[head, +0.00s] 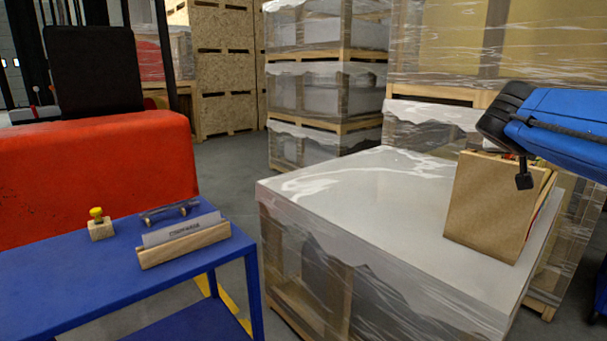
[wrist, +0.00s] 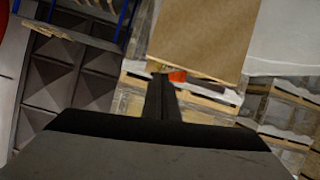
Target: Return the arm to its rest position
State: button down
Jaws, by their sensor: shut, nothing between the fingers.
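My blue arm reaches in from the right edge of the head view, with its black wrist part over the wrapped crate. My gripper (head: 524,180) hangs down from it in front of the upper part of a brown cardboard box or folder holder (head: 492,208). In the wrist view, the gripper's dark fingers (wrist: 162,85) are together with nothing between them. A brown panel (wrist: 205,35), which looks like the same box, fills the upper middle there. I cannot tell whether the fingers touch the box.
The wrapped crate (head: 350,205) stands beneath the box. A blue table (head: 70,280) at left bears a wooden nameplate (head: 185,243), a yellow-topped stamp (head: 98,225) and a small metal rack (head: 168,210). A red forklift body (head: 95,175) and wrapped pallets (head: 325,90) stand behind.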

jog(key=s+a+f+n+g+y, duration=0.1)
jog(key=s+a+f+n+y, duration=0.1)
jog(key=s+a+f, duration=0.4)
jog(key=s+a+f+n+g+y, duration=0.1)
jog(key=s+a+f+n+y, duration=0.2)
jog(key=f, duration=1.1)
jog(key=s+a+f+n+g+y, duration=0.1)
jog(key=s+a+f+n+y, duration=0.2)
jog(key=s+a+f, duration=0.7)
jog(key=s+a+y, duration=0.1)
jog(key=a+y, duration=0.1)
jog(key=a, duration=0.1)
jog(key=shift+a+f+g, duration=0.25)
jog(key=shift+a+g, duration=0.05)
